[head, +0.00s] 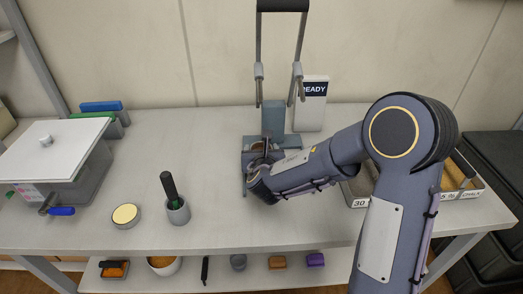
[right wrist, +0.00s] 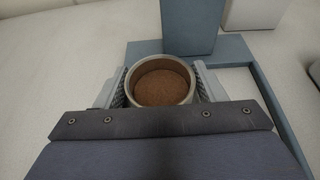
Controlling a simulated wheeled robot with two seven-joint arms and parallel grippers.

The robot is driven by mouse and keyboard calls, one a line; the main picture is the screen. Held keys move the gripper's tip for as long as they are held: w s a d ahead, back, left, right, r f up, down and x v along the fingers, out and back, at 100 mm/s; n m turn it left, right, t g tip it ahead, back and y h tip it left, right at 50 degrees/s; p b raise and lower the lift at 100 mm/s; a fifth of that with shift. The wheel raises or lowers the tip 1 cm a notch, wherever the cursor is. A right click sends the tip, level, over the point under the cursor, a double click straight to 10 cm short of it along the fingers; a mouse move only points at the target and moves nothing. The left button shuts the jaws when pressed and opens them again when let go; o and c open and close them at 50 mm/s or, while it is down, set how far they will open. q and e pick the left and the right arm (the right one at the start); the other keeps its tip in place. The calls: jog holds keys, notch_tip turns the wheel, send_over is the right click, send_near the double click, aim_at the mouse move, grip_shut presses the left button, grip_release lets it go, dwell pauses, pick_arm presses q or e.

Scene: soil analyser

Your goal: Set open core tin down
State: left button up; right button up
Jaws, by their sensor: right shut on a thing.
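The open core tin (right wrist: 162,63) is a round pale metal cup holding brown soil, seen from above in the right wrist view. My right gripper (right wrist: 162,88) is shut on it, one finger on each side of its wall. The tin is beside the front edge of the blue-grey analyser base (right wrist: 236,48); I cannot tell whether it touches the base or the table. In the head view my right gripper (head: 258,168) is in front of the analyser (head: 273,118), and the tin is mostly hidden. My left gripper is not in view.
A READY display (head: 313,90) stands behind the analyser. A round yellow-topped tin (head: 126,214) and a grey cup (head: 178,211) with a black-handled tool stand to the left. A lidded box (head: 60,150) is at far left, a tray (head: 477,186) at right. Table between cup and analyser is clear.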

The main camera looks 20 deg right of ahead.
jog(key=o, duration=1.2)
jog(key=shift+c, duration=0.2)
